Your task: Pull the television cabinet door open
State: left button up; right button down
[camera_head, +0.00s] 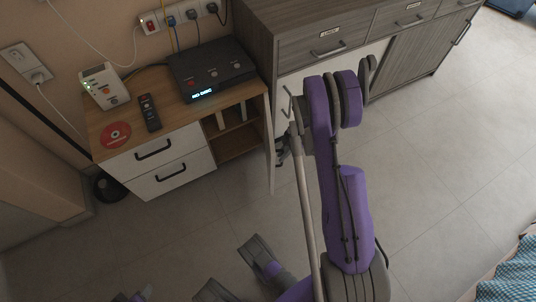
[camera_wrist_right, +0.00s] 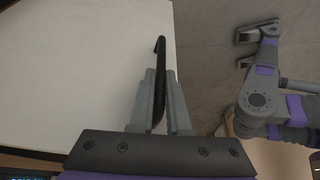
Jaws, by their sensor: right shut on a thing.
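The television cabinet (camera_head: 125,150) is wood-topped with two white drawers at its left. Its white door (camera_head: 271,150) stands open at the right side, seen almost edge-on in the head view, so the shelved compartment (camera_head: 236,140) shows. My right gripper (camera_head: 287,146) is at the door's outer face, partly hidden by my arm. In the right wrist view it is shut on the black door handle (camera_wrist_right: 160,47), with the white door panel (camera_wrist_right: 75,70) to the left. A grey and purple part low in the head view looks like my left gripper (camera_head: 258,254); its jaws are unclear.
On the cabinet top are a black disc player (camera_head: 212,70), a remote (camera_head: 150,112), a red disc (camera_head: 115,135) and a white router (camera_head: 103,87). A grey sideboard (camera_head: 330,45) stands close to the right of the door. The tiled floor (camera_head: 440,150) in front is clear.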

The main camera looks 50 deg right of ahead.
jog(key=shift+n, duration=0.3)
jog(key=shift+s+d, duration=0.4)
jog(key=shift+d, duration=0.35)
jog(key=shift+s+d, duration=0.35)
jog(key=shift+d, duration=0.35)
jog(key=shift+s+d, duration=0.4)
jog(key=shift+d, duration=0.35)
jog(key=c, duration=0.9)
grip_release()
jog(key=shift+r, duration=0.1)
jog(key=p+v, duration=0.3)
jog(key=v, duration=0.7)
jog(key=shift+w+d+r, duration=0.1)
jog(key=shift+d+r, duration=0.05)
jog(key=shift+r, duration=0.15)
